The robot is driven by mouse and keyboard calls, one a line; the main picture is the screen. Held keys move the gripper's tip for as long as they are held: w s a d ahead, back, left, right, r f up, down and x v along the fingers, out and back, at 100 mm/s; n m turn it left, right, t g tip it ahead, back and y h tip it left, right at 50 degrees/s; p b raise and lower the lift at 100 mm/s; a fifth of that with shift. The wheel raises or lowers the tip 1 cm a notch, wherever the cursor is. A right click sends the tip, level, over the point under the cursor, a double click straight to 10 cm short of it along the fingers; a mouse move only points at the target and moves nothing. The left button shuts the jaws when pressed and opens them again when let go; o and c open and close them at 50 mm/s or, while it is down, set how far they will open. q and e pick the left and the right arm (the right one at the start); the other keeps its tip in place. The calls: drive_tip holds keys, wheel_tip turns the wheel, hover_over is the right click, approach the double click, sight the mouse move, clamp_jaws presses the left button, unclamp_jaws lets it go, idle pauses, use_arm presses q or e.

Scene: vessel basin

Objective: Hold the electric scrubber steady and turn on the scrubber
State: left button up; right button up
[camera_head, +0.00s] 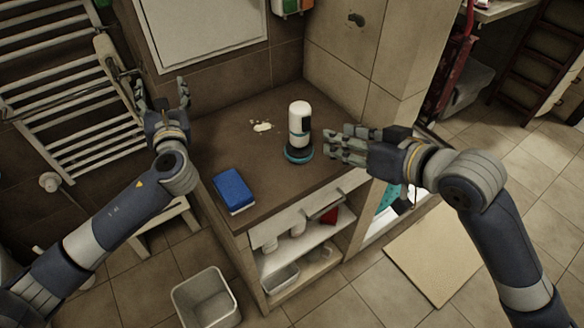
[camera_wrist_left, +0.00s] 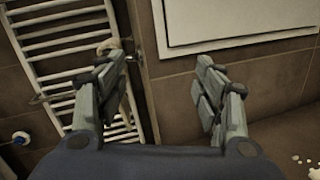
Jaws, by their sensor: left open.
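The electric scrubber (camera_head: 299,124) stands upright on the brown countertop, white on top with a dark band and a blue ring at its base. My right gripper (camera_head: 332,146) is just to the right of it, fingers pointing at it, with a small gap visible. Its fingers overlap in this view, so I cannot tell its opening. My left gripper (camera_head: 160,92) is raised to the left, open and empty, well away from the scrubber. In the left wrist view its two fingers (camera_wrist_left: 160,75) stand wide apart with nothing between them.
A blue sponge (camera_head: 233,189) lies at the counter's front left. A white patch (camera_head: 262,127) is on the counter (camera_head: 225,130). A towel radiator (camera_head: 60,90) is close to my left gripper. Shelves (camera_head: 300,258) are below, and a white bin (camera_head: 206,300) stands on the floor.

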use_arm(q)
drive_tip(key=s+d+f+m+t+h, duration=0.1)
drive_tip(key=s+d+f+h, duration=0.2)
drive_tip(key=d, duration=0.7)
drive_tip(key=s+d+f+m+t+h, duration=0.1)
drive_tip(key=s+d+f+m+h, duration=0.2)
drive_tip(key=d, duration=0.6)
drive_tip(key=g+h, duration=0.2)
drive_tip(key=h, duration=0.2)
approach(298, 142)
drive_tip(key=shift+w, duration=0.85)
drive_tip(key=shift+w+d+f, duration=0.1)
drive_tip(key=shift+w+d, duration=0.05)
drive_tip(key=shift+d, duration=0.05)
drive_tip(key=w, duration=0.3)
drive_tip(key=w+d, duration=0.1)
drive_tip(key=w, duration=0.6)
drive_tip(key=shift+w+d, duration=0.15)
drive_tip(key=shift+d, duration=0.05)
